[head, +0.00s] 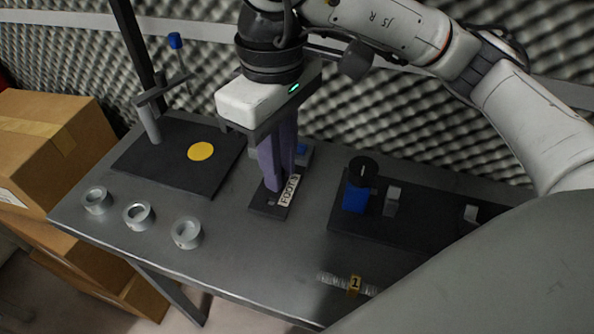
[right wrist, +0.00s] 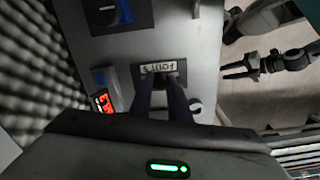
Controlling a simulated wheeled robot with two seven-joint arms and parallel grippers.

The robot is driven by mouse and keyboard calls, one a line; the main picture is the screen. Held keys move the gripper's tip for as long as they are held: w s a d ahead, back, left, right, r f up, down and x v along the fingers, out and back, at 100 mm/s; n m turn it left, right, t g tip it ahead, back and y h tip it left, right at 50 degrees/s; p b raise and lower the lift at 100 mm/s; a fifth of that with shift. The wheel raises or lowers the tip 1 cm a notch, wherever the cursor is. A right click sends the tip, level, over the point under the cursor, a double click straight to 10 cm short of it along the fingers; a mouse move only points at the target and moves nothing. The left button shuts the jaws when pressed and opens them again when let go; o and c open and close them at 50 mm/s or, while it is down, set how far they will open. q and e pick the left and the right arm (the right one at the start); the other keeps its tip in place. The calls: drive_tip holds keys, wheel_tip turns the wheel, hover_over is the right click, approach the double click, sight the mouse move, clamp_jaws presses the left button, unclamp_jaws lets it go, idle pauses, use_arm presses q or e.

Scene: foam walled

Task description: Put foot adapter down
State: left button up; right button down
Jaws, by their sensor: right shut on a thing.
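My right gripper (head: 273,190) reaches straight down over a small dark plate (head: 258,208) with a white label (head: 288,190) that seems to read "FOOT S". Its two purple-grey fingers are shut on the foot adapter, which is mostly hidden between the fingertips. In the right wrist view the fingertips (right wrist: 162,82) end right beside the label (right wrist: 158,67), over the dark plate. I cannot tell whether the adapter touches the plate.
Three metal rings (head: 187,233) stand at the table's front left. A black board with a yellow disc (head: 201,151) and a post lies behind them. To the right is a dark board (head: 420,232) with a blue block (head: 356,198). A red-lit display (right wrist: 103,102) is near the fingers.

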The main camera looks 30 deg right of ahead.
sight(280, 196)
wheel_tip(280, 196, down, 7)
drive_tip(key=shift+w+f, duration=0.1)
drive_tip(key=shift+f, duration=0.05)
idle(0.4)
drive_tip(key=shift+f, duration=0.25)
drive_tip(key=c, duration=1.7)
unclamp_jaws()
drive_tip(key=shift+r, duration=0.1)
drive_tip(key=shift+o, duration=0.2)
